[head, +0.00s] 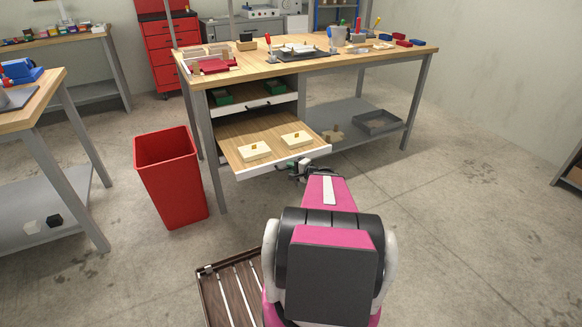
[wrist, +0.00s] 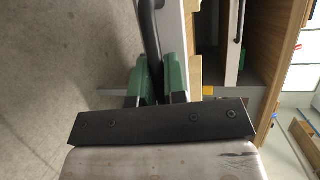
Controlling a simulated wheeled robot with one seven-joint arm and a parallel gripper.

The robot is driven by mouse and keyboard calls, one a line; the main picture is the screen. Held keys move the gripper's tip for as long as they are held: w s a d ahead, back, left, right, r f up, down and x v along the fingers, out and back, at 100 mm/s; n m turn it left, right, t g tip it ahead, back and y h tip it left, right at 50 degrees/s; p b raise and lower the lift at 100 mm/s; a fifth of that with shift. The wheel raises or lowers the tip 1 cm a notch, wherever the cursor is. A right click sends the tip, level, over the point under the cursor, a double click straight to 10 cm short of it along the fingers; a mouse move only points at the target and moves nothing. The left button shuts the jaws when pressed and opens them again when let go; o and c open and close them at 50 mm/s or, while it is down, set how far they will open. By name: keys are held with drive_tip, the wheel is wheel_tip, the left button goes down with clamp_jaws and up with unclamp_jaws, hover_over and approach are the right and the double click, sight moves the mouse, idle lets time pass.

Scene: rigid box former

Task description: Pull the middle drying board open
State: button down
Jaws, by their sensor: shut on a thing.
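A wooden drying board (head: 262,139) with a white front edge sticks far out from under the left side of the workbench. Two cream boxes with small orange marks, a left one (head: 254,151) and a right one (head: 297,138), lie on it. My gripper (head: 299,169) is at the board's front edge. In the wrist view its green fingers (wrist: 156,82) are closed around the board's dark handle (wrist: 149,32). An upper board (head: 232,103) with green pieces on it sits further in, with its own dark handle. Whether another board lies below is hidden.
A red bin (head: 171,177) stands on the floor just left of the extended board. The workbench (head: 330,64) carries tools and parts, and its grey lower shelf (head: 350,118) holds a dark tray (head: 377,122). The floor to the right is clear.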

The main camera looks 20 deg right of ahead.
drive_tip(key=c, duration=1.4)
unclamp_jaws()
drive_tip(key=shift+c, duration=0.2)
drive_tip(key=v, duration=1)
drive_tip(key=shift+s+d, duration=0.25)
drive_tip(key=shift+s, duration=0.1)
drive_tip(key=a+n+g+h, duration=0.6)
drive_tip(key=a+n+g, duration=0.8)
drive_tip(key=a, duration=1.5)
drive_tip(key=shift+s+r+h, duration=0.15)
drive_tip(key=shift+s+h, duration=0.15)
drive_tip(key=shift+s, duration=0.2)
